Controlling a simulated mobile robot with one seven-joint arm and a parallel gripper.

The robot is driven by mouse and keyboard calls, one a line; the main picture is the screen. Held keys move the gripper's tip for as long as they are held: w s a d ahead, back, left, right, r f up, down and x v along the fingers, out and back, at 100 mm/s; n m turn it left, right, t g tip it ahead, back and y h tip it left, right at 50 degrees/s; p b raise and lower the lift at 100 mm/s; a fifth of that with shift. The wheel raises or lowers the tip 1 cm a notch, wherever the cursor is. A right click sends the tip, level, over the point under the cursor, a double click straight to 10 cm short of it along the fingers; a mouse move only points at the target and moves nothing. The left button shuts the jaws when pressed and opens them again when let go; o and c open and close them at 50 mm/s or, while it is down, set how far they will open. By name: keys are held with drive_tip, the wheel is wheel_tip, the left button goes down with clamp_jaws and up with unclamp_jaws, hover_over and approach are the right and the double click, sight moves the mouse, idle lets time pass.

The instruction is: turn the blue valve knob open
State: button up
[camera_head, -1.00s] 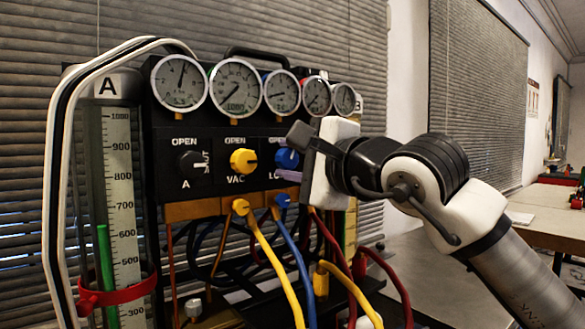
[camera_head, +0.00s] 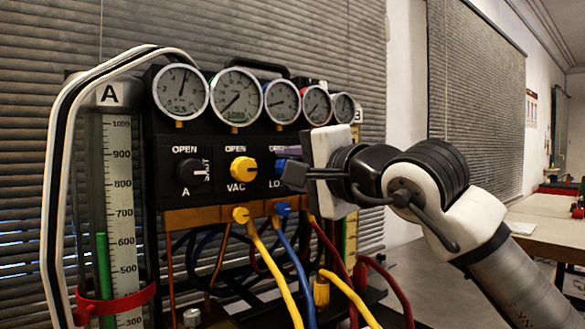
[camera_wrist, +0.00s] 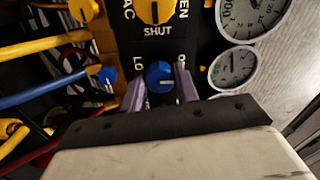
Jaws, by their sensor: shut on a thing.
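The blue valve knob (camera_wrist: 159,74) is on the black panel, in the middle of the wrist view. A pale mark on it lies roughly level, between the partly covered "LO" and "O" labels. In the head view only a sliver of the knob (camera_head: 280,165) shows; the rest is hidden behind my gripper. My gripper (camera_wrist: 160,70) has one purple-grey finger on each side of the knob and is shut on it. In the head view my gripper (camera_head: 291,163) reaches the panel from the right.
A yellow knob (camera_head: 243,169) and a black knob (camera_head: 191,172) are left of the blue one. Round gauges (camera_head: 236,96) line the top. Blue (camera_head: 290,260) and yellow (camera_head: 275,265) hoses hang below. A graduated column (camera_head: 121,200) stands at the left.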

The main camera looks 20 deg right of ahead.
drive_tip(key=o, duration=1)
drive_tip(key=shift+c, duration=0.2)
drive_tip(key=b+v, duration=0.1)
drive_tip(key=v, duration=1.2)
drive_tip(key=shift+s, duration=0.4)
drive_tip(key=shift+d+f, duration=0.1)
drive_tip(key=shift+d, duration=0.1)
